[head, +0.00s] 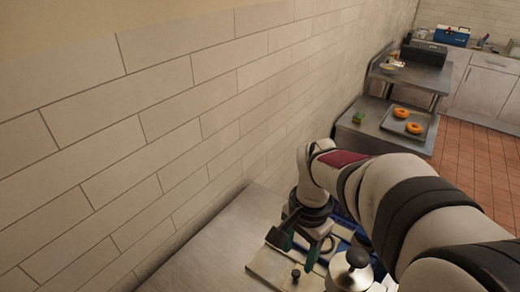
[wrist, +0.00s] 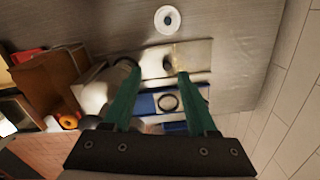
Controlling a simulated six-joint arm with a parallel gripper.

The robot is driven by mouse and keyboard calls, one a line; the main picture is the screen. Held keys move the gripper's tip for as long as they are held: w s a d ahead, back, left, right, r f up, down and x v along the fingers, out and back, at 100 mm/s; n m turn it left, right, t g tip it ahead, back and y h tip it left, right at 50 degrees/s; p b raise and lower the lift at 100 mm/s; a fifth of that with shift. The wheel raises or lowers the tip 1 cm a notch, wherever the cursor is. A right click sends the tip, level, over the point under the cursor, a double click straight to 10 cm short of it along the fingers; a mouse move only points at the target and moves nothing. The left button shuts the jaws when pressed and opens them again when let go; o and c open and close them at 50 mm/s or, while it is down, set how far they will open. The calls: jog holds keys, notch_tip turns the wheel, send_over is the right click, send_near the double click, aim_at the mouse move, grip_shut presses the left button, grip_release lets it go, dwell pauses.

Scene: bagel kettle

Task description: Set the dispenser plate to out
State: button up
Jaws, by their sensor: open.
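A cream plate with a small dark knob (wrist: 167,62), likely the dispenser plate, lies on the metal counter; it also shows in the head view (head: 268,268). In the wrist view the fingertips appear on either side of the knob. I cannot tell whether they touch anything. My gripper also shows in the head view (head: 300,250) above the plate, where my arm hides much of the blue body.
A shiny rounded lid with a black knob (head: 357,262) stands right of the plate. A white disc (wrist: 167,19) lies on the bare counter. A tray with orange rings (head: 405,122) sits farther off. The tiled wall (head: 160,130) borders the counter on the left.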

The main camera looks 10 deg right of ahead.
jog(key=m, duration=0.2)
send_near(296, 272)
notch_tip(296, 272, down, 10)
jog(key=shift+a+f, duration=0.1)
grip_shut()
dwell(1.2)
